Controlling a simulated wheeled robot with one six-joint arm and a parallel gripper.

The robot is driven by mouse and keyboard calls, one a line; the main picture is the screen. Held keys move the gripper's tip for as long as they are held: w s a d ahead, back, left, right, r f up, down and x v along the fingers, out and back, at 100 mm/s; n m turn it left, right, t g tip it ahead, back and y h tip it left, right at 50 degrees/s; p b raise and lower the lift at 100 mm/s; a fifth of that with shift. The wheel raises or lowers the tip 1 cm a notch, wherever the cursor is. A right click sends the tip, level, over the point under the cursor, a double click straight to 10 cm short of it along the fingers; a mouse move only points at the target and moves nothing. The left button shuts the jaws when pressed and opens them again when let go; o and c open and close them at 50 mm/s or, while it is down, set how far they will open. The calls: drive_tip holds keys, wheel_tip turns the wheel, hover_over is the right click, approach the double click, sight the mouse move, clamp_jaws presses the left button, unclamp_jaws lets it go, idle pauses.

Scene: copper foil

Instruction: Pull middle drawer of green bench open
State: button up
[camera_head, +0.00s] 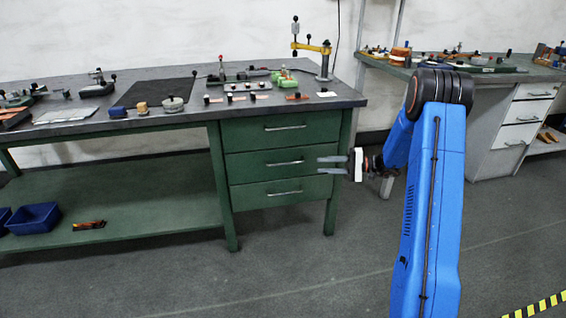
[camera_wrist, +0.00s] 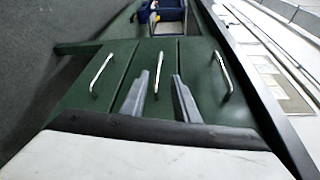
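The green bench (camera_head: 215,150) has a stack of three green drawers, each with a silver bar handle, and all look shut. The middle drawer (camera_head: 250,166) has its handle (camera_head: 285,163) in the centre of its front. My gripper (camera_head: 319,165) is open and empty, its two grey fingers pointing left toward the drawer fronts. In the wrist view the middle handle (camera_wrist: 158,72) lies in line with the gap between the fingertips (camera_wrist: 161,77), beyond them and seemingly not touched. The other two handles lie to either side.
Tools and small parts lie on the bench top (camera_head: 80,130), above the drawers. A lower shelf (camera_head: 130,200) with a blue bin (camera_head: 33,217) is left of them. A second bench with white drawers (camera_head: 520,112) stands at the right. The floor in front is clear.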

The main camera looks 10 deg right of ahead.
drive_tip(key=w+f, duration=0.1)
approach(285, 164)
drive_tip(key=x, duration=1)
drive_tip(key=shift+w+f, duration=0.1)
drive_tip(key=shift+w, duration=0.15)
drive_tip(key=shift+c, duration=0.7)
clamp_jaws()
